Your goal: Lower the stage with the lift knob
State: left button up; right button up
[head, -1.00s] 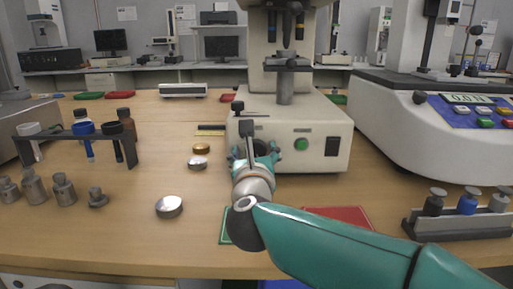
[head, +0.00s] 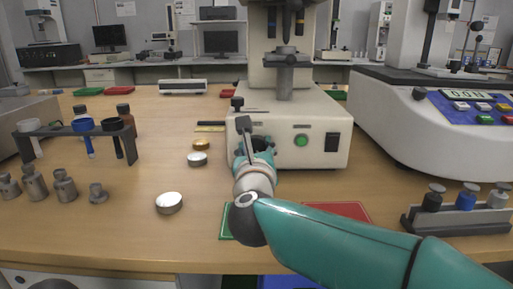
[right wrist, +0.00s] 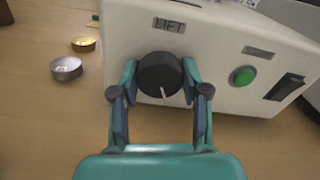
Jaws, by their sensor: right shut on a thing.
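The lift knob (right wrist: 160,76) is a round black dial with a white pointer line, on the front of the cream machine (right wrist: 215,50) under a LIFT label (right wrist: 169,26). In the right wrist view the pointer aims down, slightly right. My right gripper (right wrist: 159,88) is shut on the knob, one finger on each side. In the head view my right gripper (head: 255,150) hides the knob. The stage (head: 286,60) is a small grey platform on a post (head: 286,84) above the machine base. My left gripper is not in view.
A green button (head: 301,140) and a black switch (head: 332,142) sit right of the knob. Small metal tins (head: 169,202) and a tube rack (head: 75,130) stand to the left. A green mat (head: 226,222) and a red mat (head: 340,211) lie below my right arm.

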jog(key=shift+n+p, duration=1.1)
jog(key=shift+n, duration=2)
jog(key=shift+f, duration=0.1)
jog(key=o, duration=1.1)
jog(key=shift+o, duration=0.2)
jog(key=s, duration=1.2)
